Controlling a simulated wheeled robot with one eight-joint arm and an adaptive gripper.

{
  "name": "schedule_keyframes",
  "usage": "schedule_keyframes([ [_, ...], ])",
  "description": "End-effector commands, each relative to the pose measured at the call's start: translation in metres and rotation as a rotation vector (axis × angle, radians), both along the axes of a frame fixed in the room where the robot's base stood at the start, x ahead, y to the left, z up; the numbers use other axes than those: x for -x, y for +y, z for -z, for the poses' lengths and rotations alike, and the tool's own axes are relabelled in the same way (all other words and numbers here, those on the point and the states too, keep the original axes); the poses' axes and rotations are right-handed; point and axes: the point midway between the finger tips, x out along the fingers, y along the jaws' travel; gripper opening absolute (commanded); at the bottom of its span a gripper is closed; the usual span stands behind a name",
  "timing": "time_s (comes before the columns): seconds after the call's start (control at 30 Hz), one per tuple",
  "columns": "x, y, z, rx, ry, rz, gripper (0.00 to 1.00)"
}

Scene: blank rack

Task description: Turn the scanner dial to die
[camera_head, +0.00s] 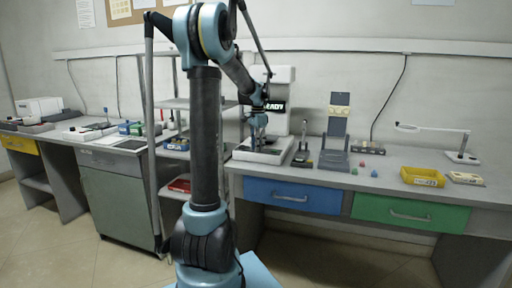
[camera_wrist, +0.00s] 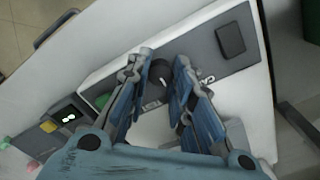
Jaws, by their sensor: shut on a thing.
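The scanner (camera_head: 292,122) is a white machine on the right-hand bench, with a dark screen whose visible letters read "EADY". Its base (camera_head: 262,156) reaches forward under my gripper (camera_head: 258,122). In the wrist view, the scanner dial (camera_wrist: 160,73) is a round black knob with a pale pointer mark, set in a dark grey panel (camera_wrist: 205,55). My gripper (camera_wrist: 163,75) is shut on the dial, one blue-grey finger on each side. White lettering shows upside down below the dial and partly at its right; the fingers hide other labels. I cannot tell which label the pointer meets.
A dark rectangular button (camera_wrist: 230,40) sits on the panel, and a green round part (camera_wrist: 103,100) shows beside the left finger. A grey stand (camera_head: 337,130), small coloured blocks (camera_head: 365,170), a yellow bin (camera_head: 422,176) and a lamp (camera_head: 460,155) stand right of the scanner.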

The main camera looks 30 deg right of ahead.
Motion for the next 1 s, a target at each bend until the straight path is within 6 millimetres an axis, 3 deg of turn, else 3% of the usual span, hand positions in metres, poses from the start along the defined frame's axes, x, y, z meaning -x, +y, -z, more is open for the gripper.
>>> schedule_keyframes([
  [0.57, -0.001, 0.0004, -0.0001, 0.0, -0.002, 0.036, 0.0],
  [0.6, -0.001, 0.0004, -0.0001, 0.0, -0.002, 0.036, 0.26],
  [0.7, -0.0009, 0.0004, -0.0001, 0.0, -0.001, 0.036, 0.43],
  [1.0, -0.0003, 0.0001, -0.0004, 0.0, -0.001, 0.037, 0.43],
])
